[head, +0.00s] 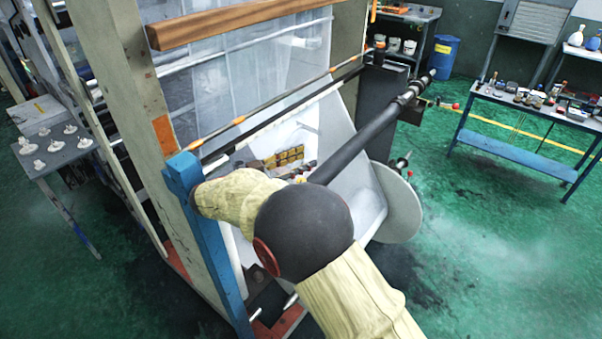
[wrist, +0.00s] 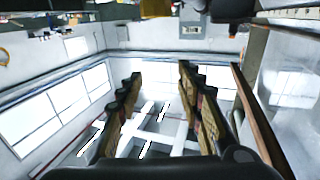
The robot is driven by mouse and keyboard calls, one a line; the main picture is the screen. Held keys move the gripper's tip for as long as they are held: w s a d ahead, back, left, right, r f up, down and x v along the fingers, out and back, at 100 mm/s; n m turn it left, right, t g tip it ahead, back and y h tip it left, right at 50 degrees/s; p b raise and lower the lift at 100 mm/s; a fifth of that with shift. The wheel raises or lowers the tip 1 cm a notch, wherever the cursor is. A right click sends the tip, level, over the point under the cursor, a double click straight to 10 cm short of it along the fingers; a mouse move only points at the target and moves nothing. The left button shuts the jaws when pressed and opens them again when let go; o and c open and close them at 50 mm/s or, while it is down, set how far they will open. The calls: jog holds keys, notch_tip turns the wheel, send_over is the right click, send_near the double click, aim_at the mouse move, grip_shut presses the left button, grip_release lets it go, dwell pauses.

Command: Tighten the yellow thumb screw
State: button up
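I cannot make out the yellow thumb screw for certain in either view. In the wrist view, my gripper (wrist: 160,78) has its two dark fingers with brown pads standing apart, with nothing between them. Windows and pale walls show beyond the fingers. In the head view, my cream-sleeved arm with a dark round joint reaches over the tower's front and hides part of it. Yellow-brown blocks (head: 285,158) inside the opening look like my finger pads, but most of the gripper is hidden. A thin rod (head: 262,109) with orange fittings runs diagonally above the opening.
A blue post (head: 212,245) stands close left of my arm. A dark roller shaft (head: 372,135) and a pale disc (head: 401,203) are to the right. A side table (head: 58,150) is at left. A blue workbench (head: 510,145) stands at right, with open green floor before it.

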jog(key=shift+r, duration=1.15)
jog(key=shift+d, duration=0.1)
